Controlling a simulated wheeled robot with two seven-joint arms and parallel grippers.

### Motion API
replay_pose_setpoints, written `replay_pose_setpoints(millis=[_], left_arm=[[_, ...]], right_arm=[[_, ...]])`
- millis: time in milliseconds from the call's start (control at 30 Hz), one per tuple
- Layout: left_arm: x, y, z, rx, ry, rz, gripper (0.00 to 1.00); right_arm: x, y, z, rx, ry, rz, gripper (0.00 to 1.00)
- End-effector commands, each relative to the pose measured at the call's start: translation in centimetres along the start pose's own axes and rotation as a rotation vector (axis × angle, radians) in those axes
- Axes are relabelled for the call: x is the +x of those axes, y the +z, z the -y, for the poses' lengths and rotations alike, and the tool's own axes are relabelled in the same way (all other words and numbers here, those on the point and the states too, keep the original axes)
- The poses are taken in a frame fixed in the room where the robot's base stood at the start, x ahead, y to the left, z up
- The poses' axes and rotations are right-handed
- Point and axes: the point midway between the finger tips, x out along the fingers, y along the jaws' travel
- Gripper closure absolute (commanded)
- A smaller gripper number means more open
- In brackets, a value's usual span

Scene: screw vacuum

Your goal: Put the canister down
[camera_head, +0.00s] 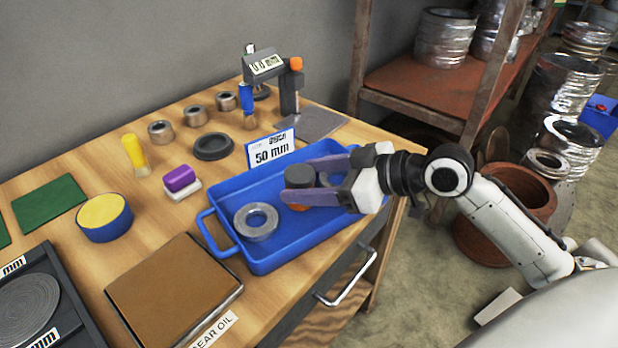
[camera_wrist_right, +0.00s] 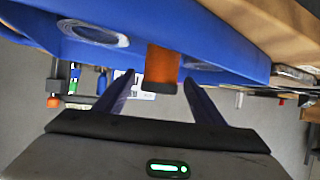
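The canister (camera_head: 299,176), orange with a dark lid, stands upright in the blue tray (camera_head: 281,263) on the workbench. The right wrist view shows its orange side (camera_wrist_right: 162,65), with its base against the tray. My right gripper (camera_head: 301,182) reaches in from the right with one finger on each side of the canister. In the wrist view its fingers (camera_wrist_right: 159,77) are spread, with a gap on both sides of the canister. A finger hides part of the canister in the head view. My left gripper is out of view.
A metal ring (camera_head: 256,221) lies in the tray's near left; another (camera_head: 333,178) is partly hidden behind the gripper. A "50 mm" sign (camera_head: 271,150) stands behind the tray. A brown-topped pad (camera_head: 172,290) lies left of it. A rusty shelf (camera_head: 430,85) stands at the right.

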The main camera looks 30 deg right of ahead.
Motion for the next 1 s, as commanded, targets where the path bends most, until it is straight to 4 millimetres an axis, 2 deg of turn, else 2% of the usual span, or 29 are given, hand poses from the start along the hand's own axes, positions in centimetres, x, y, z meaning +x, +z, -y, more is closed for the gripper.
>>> replay_pose_setpoints(millis=[167, 267, 700, 1000], left_arm=[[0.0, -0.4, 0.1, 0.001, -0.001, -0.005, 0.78], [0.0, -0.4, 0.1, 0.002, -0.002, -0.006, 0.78], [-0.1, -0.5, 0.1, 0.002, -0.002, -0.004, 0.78], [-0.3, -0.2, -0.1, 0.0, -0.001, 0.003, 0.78]], right_arm=[[-0.1, -0.3, 0.0, -0.001, 0.0, -0.001, 0.37], [-1.0, -0.1, -0.1, 0.0, 0.002, 0.002, 0.37], [-8.6, -0.1, 0.0, 0.003, 0.0, 0.003, 0.37], [-11.8, -0.3, 0.0, 0.001, 0.0, 0.0, 0.37]])
